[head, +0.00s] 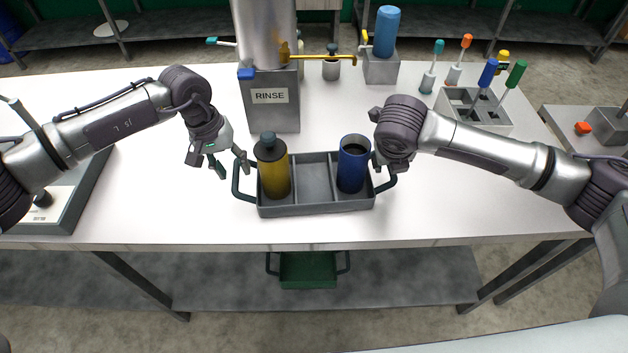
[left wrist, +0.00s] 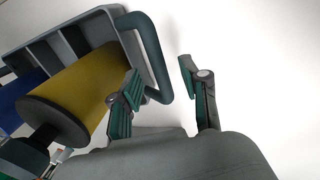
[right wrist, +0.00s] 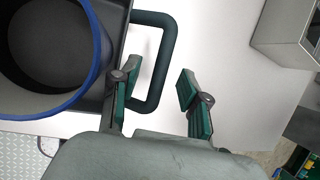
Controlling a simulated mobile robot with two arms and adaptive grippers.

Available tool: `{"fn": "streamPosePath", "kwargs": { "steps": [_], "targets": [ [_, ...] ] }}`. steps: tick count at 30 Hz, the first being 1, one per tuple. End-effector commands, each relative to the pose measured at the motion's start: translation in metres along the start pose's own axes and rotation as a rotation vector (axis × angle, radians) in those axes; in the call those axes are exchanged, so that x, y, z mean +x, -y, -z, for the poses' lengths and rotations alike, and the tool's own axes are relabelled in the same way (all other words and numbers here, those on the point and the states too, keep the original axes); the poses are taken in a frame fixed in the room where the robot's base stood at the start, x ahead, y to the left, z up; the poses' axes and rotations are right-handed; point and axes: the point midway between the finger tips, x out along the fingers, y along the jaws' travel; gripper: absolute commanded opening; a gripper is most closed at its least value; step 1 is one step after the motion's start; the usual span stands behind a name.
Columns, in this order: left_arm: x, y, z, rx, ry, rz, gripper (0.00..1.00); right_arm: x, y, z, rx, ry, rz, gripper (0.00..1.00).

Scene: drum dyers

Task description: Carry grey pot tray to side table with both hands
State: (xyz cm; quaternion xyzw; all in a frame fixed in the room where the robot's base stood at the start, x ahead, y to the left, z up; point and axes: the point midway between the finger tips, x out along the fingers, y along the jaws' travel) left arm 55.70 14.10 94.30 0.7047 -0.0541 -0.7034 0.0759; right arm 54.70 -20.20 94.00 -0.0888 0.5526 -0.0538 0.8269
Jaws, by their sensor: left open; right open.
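The grey pot tray (head: 315,207) stands on the white table, with a dark loop handle at each end. A yellow bottle with a dark cap (head: 273,170) is in its left compartment and an open blue pot (head: 353,168) in its right one; the middle is empty. My left gripper (head: 231,164) is open beside the left handle (head: 238,182). In the left wrist view that handle (left wrist: 154,55) appears between the fingertips (left wrist: 160,72). My right gripper (right wrist: 156,76) is open, with the right handle (right wrist: 167,50) appearing between its fingers. In the head view the right fingers are largely hidden.
A grey RINSE block (head: 270,115) with a metal cylinder stands behind the tray. A tool holder (head: 470,112) and a blue bottle (head: 386,32) are at the back right. A smaller grey table (head: 560,122) is at the far right. A green tray (head: 307,270) sits on the lower shelf.

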Motion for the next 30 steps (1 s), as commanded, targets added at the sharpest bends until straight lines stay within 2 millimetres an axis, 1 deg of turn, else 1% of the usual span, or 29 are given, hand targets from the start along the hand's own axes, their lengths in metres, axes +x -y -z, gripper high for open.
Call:
{"fn": "streamPosePath", "kwargs": {
  "steps": [1, 3, 6, 10, 17, 18, 20, 24, 26, 30],
  "targets": [
    [0.007, -0.001, 0.0, 0.0, 0.001, -0.001, 0.46, 0.007, 0.0, 0.0, 0.001, -0.002, 0.001, 0.45],
    [0.015, -0.001, 0.0, 0.0, 0.002, -0.001, 0.46, 0.015, -0.001, 0.0, 0.0, -0.001, -0.001, 0.45],
    [0.022, 0.0, 0.0, 0.0, 0.0, -0.001, 0.46, 0.022, -0.001, 0.0, 0.001, 0.0, -0.001, 0.45],
    [0.026, 0.0, 0.0, -0.001, -0.001, 0.0, 0.46, 0.026, -0.001, 0.0, 0.0, 0.001, -0.001, 0.45],
    [0.026, 0.0, 0.0, 0.0, -0.001, 0.0, 0.46, 0.026, -0.001, 0.0, 0.0, 0.001, -0.001, 0.45],
    [0.026, 0.0, 0.0, 0.0, -0.001, 0.0, 0.42, 0.026, -0.001, 0.0, 0.0, 0.001, -0.001, 0.42],
    [0.026, 0.0, 0.0, 0.0, -0.001, -0.001, 0.32, 0.026, -0.001, 0.0, 0.0, 0.001, -0.001, 0.32],
    [0.026, 0.0, 0.0, 0.0, 0.0, -0.001, 0.09, 0.026, -0.001, 0.0, 0.0, 0.001, -0.001, 0.09],
    [0.026, 0.0, 0.0, 0.0, -0.001, -0.001, 0.0, 0.026, -0.001, 0.0, 0.0, 0.001, -0.001, 0.0],
    [0.026, 0.0, 0.0, 0.0, -0.001, -0.001, 0.0, 0.026, 0.0, 0.0, 0.0, 0.001, -0.001, 0.0]
  ]
}}
